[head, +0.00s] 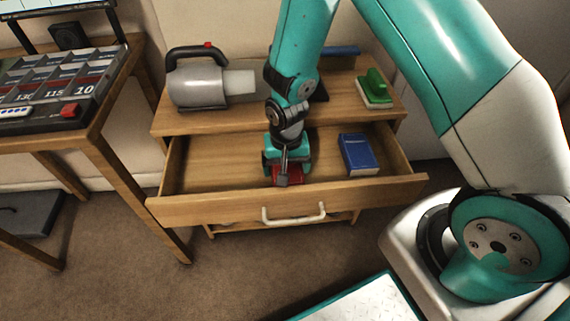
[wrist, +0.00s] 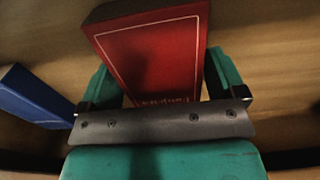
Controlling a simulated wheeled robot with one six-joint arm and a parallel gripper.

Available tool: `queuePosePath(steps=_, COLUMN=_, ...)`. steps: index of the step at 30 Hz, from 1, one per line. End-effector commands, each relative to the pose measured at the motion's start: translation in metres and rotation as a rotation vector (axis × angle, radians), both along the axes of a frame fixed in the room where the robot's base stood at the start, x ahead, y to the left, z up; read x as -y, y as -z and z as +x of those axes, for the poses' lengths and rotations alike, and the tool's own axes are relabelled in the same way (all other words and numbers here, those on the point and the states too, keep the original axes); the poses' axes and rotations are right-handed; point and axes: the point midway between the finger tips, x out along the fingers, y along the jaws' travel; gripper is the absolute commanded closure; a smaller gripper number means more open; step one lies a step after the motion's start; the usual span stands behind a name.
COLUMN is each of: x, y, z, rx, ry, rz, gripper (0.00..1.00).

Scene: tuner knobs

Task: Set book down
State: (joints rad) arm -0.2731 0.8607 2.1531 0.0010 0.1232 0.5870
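A red book (wrist: 155,55) sits between the two teal fingers of my gripper (wrist: 165,85) in the wrist view, with a finger against each side. In the head view the red book (head: 292,176) shows partly behind my gripper (head: 287,165), inside the open drawer (head: 215,172). A blue book (head: 359,154) is in the drawer to the right of my gripper. It also shows at the left edge of the wrist view (wrist: 32,98). Whether the red book touches the drawer floor I cannot tell.
The drawer front (head: 235,207) has a white handle (head: 294,215). On the cabinet top are a grey handheld vacuum (head: 200,82) and a green brush (head: 375,86). A wooden table (head: 105,140) stands at the left. The drawer's left part is clear.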

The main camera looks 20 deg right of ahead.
Motion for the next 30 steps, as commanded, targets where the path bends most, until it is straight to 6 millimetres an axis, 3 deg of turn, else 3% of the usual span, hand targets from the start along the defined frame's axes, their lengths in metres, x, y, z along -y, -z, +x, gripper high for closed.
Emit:
queuePosePath(steps=11, x=0.000, y=-0.009, z=0.000, rx=0.001, ry=0.000, rz=0.000, gripper=0.00)
queuePosePath(steps=24, x=0.000, y=-0.100, z=0.001, rx=0.003, ry=0.000, rz=0.001, gripper=0.00)
queuePosePath(steps=30, x=0.000, y=-0.122, z=0.000, rx=0.002, ry=-0.001, rz=0.002, gripper=0.00)
